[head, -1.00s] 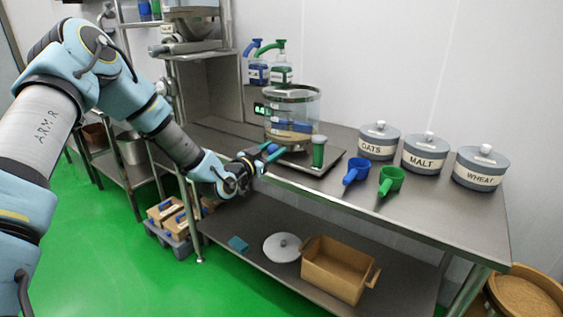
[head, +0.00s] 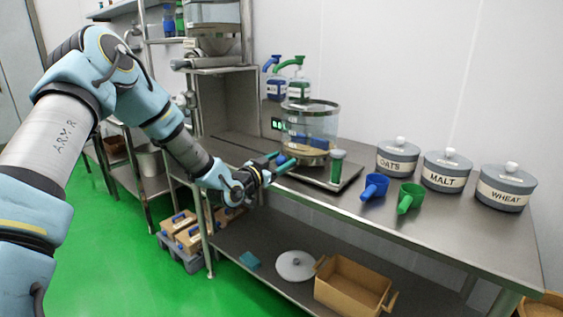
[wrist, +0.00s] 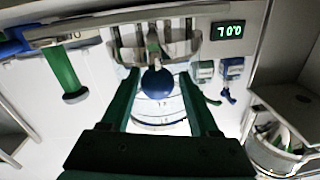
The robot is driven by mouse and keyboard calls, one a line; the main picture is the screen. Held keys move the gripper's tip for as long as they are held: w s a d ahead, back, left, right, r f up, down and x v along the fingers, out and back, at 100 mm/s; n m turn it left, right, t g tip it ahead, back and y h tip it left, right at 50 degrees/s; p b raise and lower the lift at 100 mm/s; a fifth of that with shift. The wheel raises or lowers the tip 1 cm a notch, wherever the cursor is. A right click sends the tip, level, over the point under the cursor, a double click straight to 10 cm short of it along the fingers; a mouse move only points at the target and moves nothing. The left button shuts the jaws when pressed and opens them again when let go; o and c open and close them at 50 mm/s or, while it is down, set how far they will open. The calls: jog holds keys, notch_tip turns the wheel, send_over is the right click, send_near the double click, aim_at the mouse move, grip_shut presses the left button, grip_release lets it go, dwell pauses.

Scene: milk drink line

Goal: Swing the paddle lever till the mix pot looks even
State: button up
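The mix pot (head: 311,122) is a clear cylinder with a metal rim, standing on a flat metal plate on the steel table. A pale tan layer shows low in it; I cannot tell how even it is. In the wrist view, a round blue knob (wrist: 157,83), seemingly the end of the paddle lever, lies between my fingers with gaps on both sides. The rest of the lever is hard to make out. My gripper (head: 281,162) is open at the front left of the pot, and its spread fingers also show in the wrist view (wrist: 163,103).
A blue scoop (head: 374,187), a green scoop (head: 409,198) and lidded oats (head: 398,158), malt (head: 446,172) and wheat (head: 502,189) canisters are farther right. Pump bottles (head: 299,88) stand behind.

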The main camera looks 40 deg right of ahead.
jog(key=shift+o, duration=0.9)
jog(key=b+v, duration=0.3)
jog(key=v, duration=0.7)
jog(key=shift+s+a, duration=0.15)
jog(key=shift+a, duration=0.25)
